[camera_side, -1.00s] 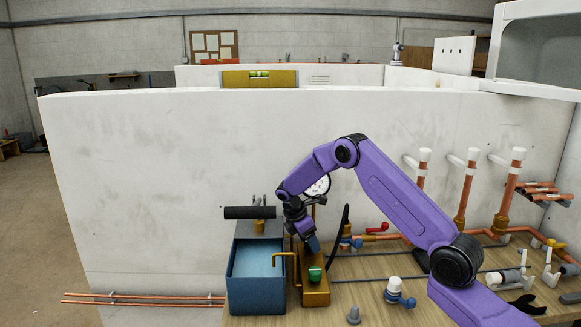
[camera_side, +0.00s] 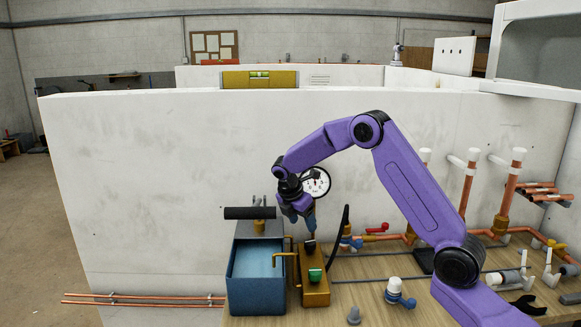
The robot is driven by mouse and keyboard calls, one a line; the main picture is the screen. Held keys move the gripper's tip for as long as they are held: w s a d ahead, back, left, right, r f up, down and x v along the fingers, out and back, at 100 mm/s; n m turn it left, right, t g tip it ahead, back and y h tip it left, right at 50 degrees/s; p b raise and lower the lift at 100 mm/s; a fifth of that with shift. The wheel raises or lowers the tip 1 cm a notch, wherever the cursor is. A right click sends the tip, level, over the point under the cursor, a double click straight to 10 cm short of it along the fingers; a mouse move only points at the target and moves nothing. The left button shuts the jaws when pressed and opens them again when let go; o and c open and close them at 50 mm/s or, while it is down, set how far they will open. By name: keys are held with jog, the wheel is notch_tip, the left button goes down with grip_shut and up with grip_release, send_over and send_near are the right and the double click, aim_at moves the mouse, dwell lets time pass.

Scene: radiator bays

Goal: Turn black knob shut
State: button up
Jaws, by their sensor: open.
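The black knob (camera_side: 310,246) sits on top of the brass-coloured block, behind the green knob (camera_side: 315,275). The brass block (camera_side: 316,297) stands against the right side of the blue water tank. My gripper (camera_side: 310,226) is open and points down just above the black knob. It appears empty, and its fingertips are small and partly merged with the background. I cannot tell from this view how far the black knob is turned. A round pressure gauge (camera_side: 318,183) shows behind my gripper, partly covered by it.
The blue tank (camera_side: 255,295) holds water and has a black-handled lever (camera_side: 249,212) above it. A white-and-blue valve (camera_side: 398,292) and a grey cone (camera_side: 353,315) lie on the bench to the right. Copper pipes (camera_side: 466,190) line the wall.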

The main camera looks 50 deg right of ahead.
jog(key=s+d+v, duration=0.1)
jog(key=s+v, duration=0.1)
jog(key=v, duration=1.8)
jog(key=shift+r+y, duration=0.3)
jog(key=shift+r, duration=0.05)
jog(key=shift+a+f, duration=0.1)
jog(key=n+t, duration=0.1)
jog(key=n, duration=0.2)
send_near(310, 241)
jog(key=x, duration=0.8)
jog(key=shift+f, duration=0.4)
